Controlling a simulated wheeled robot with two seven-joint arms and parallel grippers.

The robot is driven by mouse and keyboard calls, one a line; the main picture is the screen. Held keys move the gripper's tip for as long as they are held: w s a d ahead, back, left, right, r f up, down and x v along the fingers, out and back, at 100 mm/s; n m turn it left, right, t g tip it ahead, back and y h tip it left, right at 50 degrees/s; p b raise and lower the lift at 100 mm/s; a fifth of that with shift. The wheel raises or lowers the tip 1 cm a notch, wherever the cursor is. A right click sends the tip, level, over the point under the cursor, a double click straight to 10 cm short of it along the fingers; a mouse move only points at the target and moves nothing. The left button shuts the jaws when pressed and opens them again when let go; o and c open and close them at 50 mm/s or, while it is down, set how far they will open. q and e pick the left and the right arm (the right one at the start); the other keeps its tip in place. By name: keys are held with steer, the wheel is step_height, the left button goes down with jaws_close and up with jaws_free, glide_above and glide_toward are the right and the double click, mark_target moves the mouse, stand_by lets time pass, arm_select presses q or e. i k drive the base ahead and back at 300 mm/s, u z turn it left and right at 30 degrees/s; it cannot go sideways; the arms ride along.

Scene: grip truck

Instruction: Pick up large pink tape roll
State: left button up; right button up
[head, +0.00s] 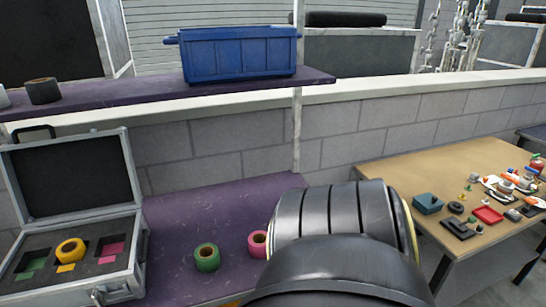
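A pink tape roll (258,244) is on the purple shelf surface, left of my dark arm link, which hides its right side. A green tape roll (207,257) stands just left of it on the same purple surface (190,215). A yellow tape roll (70,250) lies in the open case (139,243) at the left. Neither gripper shows in the head view; only a large black arm link is seen at the lower middle.
The case foam has green (32,265) and pink (112,249) marked spots. A blue crate (240,55) and a dark roll (43,91) stand on the upper shelf. A wooden table (395,165) with several small items is at the right. A white post (297,130) rises behind the pink roll.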

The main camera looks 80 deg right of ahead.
mark_target(257, 240)
steer(key=z, duration=2)
